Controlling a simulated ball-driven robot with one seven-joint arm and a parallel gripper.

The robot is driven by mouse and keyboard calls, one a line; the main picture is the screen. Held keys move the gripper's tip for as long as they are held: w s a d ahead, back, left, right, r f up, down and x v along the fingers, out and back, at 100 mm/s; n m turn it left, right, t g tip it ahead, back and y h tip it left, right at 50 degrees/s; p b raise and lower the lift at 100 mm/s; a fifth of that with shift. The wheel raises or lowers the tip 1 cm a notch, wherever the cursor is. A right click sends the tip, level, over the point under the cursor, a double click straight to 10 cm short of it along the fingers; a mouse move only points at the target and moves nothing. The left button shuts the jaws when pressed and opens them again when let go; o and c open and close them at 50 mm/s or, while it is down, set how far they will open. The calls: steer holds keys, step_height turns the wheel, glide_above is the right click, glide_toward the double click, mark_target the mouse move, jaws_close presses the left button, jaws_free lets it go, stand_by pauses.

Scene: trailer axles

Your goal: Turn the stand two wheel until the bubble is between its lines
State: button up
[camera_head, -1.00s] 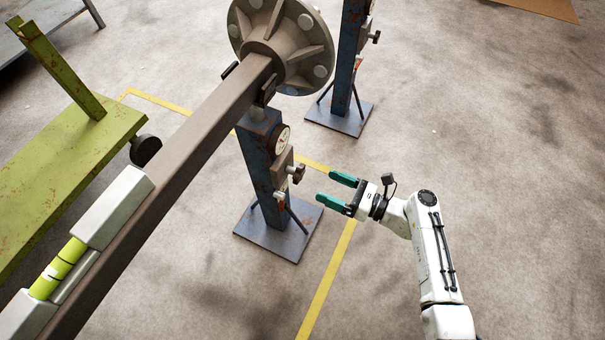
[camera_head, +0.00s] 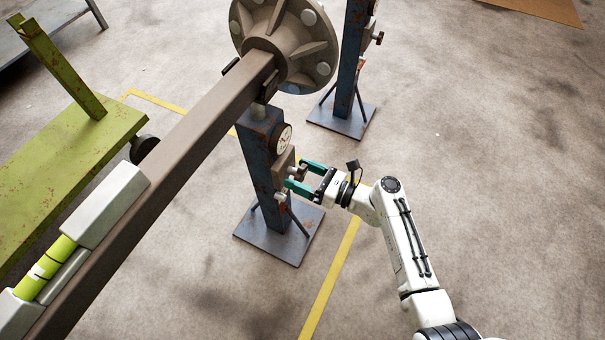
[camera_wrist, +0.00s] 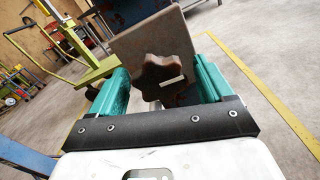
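The nearer blue stand (camera_head: 262,165) holds up the brown axle beam (camera_head: 180,135). Its dark star-shaped wheel (camera_head: 297,172) sits on a grey block on the stand's right side. My gripper (camera_head: 300,177) is open at this wheel, with one teal finger on either side. In the wrist view, the wheel (camera_wrist: 165,76) lies between the spread fingers of my gripper (camera_wrist: 163,80), with a gap on both sides. A level with a yellow-green vial (camera_head: 45,268) rests on the beam at lower left. The vial has dark lines; I cannot make out the bubble clearly.
A second blue stand (camera_head: 350,70) with its own wheel stands behind. A round hub (camera_head: 290,40) caps the beam's end. A rusty green frame (camera_head: 70,170) is at left. Yellow lines (camera_head: 330,275) mark the floor. The floor at right is clear.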

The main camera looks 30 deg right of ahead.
steer(key=c, duration=0.9)
steer(key=n+b, duration=0.1)
steer(key=n, duration=0.5)
steer(key=shift+f+n, duration=0.15)
steer(key=shift+n, duration=0.15)
steer(key=n+b, duration=0.1)
steer(key=n, duration=0.3)
steer(key=shift+b, duration=0.4)
steer(key=shift+n+b, duration=0.55)
steer(key=shift+n, duration=1.05)
steer(key=o, duration=1)
